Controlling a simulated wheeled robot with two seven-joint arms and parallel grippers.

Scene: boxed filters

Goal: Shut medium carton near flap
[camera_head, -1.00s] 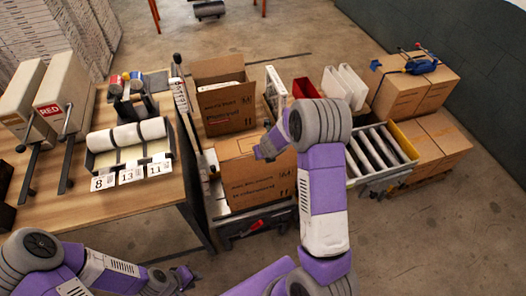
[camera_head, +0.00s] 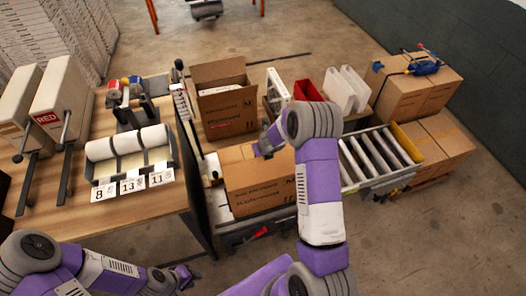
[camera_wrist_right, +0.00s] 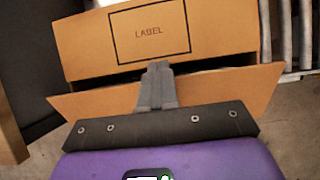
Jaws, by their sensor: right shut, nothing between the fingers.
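The medium carton (camera_head: 258,192) is a brown box with dark print, standing in front of a second open carton. In the right wrist view, a panel marked LABEL (camera_wrist_right: 148,33) lies beyond a dark gap. A nearer flap (camera_wrist_right: 100,105) stands apart from it, not flush. My right gripper (camera_head: 265,148) is over the carton's top; its fingers (camera_wrist_right: 157,85) are together and empty, overlapping the near flap and gap in view. Contact cannot be told. My left gripper (camera_head: 187,277) is low at the front, away from the carton; its finger gap is too small to read.
The open carton (camera_head: 228,108) stands behind with raised flaps. A wooden bench (camera_head: 75,218) with label rolls (camera_head: 128,140) is on the left. Floor at the front right is clear.

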